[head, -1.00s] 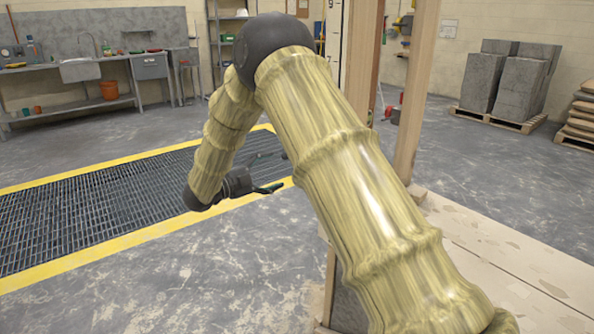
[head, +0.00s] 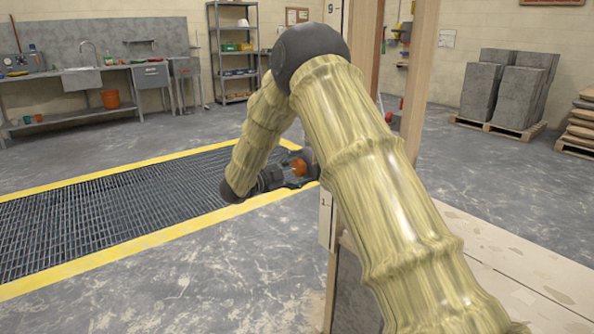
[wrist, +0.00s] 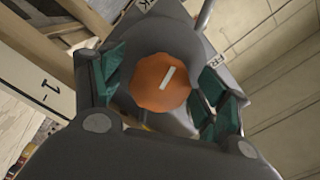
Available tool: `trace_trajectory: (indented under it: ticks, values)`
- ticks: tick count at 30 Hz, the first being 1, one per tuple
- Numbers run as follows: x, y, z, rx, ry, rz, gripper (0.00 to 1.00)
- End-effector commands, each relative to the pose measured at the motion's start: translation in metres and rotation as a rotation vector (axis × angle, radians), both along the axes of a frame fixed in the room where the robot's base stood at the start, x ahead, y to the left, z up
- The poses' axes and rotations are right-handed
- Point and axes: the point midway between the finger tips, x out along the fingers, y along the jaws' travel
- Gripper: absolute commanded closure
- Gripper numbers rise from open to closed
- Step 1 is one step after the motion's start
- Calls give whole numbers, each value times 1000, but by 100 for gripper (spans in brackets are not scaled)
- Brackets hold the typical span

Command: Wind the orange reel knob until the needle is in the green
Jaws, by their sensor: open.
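The orange reel knob (wrist: 160,83) shows in the wrist view, a scalloped knob with a white line on its face, mounted on a dark grey body (wrist: 203,45). My gripper (wrist: 160,97) is open, with one green-padded finger on each side of the knob and a visible gap to it. In the head view my gripper (head: 305,168) is at the post beside the bench, and the orange knob (head: 299,168) shows between its fingers. Neither the needle nor a green zone shows in these frames.
A wooden post (head: 420,80) and a pale board bench (head: 510,265) stand to the right of my arm. A floor grating (head: 110,215) with yellow edging lies to the left. Grey blocks (head: 480,92) on a pallet stand at the back right.

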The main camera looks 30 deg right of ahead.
Motion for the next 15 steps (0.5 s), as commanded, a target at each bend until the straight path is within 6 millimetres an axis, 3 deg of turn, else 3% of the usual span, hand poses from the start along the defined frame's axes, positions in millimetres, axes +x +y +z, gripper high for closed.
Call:
trace_trajectory:
  ticks: [6,13,15]
  values:
    - [0,0,0,0,0,0,28]
    - [0,0,0,0,0,0,69]
    - [0,0,0,0,0,0,72]
